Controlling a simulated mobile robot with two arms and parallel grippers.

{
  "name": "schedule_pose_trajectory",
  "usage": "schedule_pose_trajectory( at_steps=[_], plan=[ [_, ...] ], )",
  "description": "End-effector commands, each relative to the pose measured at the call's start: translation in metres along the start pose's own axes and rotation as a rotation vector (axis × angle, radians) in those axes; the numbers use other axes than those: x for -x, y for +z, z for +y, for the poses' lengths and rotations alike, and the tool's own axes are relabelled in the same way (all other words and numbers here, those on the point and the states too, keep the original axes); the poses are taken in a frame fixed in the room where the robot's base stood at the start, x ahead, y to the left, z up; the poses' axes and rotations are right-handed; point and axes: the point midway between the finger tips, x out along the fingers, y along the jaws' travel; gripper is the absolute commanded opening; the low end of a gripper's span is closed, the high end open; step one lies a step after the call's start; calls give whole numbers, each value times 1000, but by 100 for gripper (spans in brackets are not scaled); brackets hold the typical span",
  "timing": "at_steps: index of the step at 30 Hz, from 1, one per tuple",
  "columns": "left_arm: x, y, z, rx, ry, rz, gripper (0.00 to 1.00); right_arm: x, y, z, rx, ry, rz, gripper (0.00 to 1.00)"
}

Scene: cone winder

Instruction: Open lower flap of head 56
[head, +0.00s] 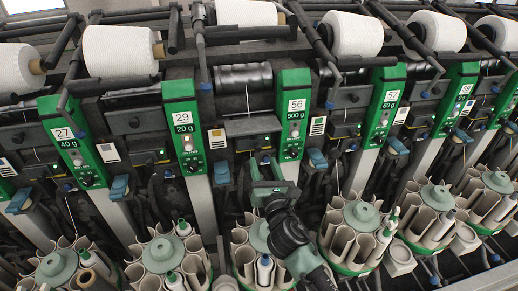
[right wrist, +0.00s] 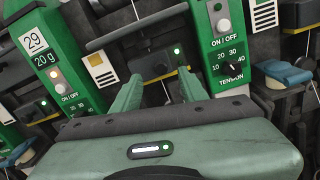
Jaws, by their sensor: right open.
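Head 56 has a green panel with a white "56 / 500 g" label (head: 296,105). To its left, between it and the panel of head 29, a dark grey housing (head: 250,126) sits below a black drum (head: 243,77). In the right wrist view a dark block with a green light (right wrist: 158,62) shows there; I cannot tell which edge is the lower flap's. My right gripper (head: 265,168) points up at this area from below. Its two green fingers (right wrist: 156,92) are apart, with nothing visible between them. I cannot tell whether they touch the housing. My left gripper is not in view.
The head 29 panel (head: 183,118) stands left and the head 57 panel (head: 384,105) right. Round magazines with grey tubes (head: 352,222) crowd the space beneath, beside my right arm. White yarn cones (head: 352,34) sit above.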

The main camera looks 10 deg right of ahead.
Motion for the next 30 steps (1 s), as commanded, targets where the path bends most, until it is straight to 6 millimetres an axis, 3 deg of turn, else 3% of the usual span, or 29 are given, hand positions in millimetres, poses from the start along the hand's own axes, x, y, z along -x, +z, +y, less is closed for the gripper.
schedule_pose_trajectory(
  at_steps=[3, 9, 20, 21, 25, 26, 30],
  plan=[
    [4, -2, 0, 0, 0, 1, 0, -22, 2, 0, -3, -1, -1, 43],
    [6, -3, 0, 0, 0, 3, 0, -47, 2, 0, -4, -2, -1, 43],
    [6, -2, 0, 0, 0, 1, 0, -54, 0, 0, -5, -1, 0, 43],
    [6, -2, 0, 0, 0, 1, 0, -54, 0, 0, -5, -1, 0, 40],
    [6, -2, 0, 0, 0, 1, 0, -54, 0, 0, -5, -1, 0, 4],
    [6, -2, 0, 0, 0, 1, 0, -54, 0, 0, -5, -1, 0, 0],
    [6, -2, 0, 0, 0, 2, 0, -54, 0, 0, -5, -1, 1, 0]
  ],
)
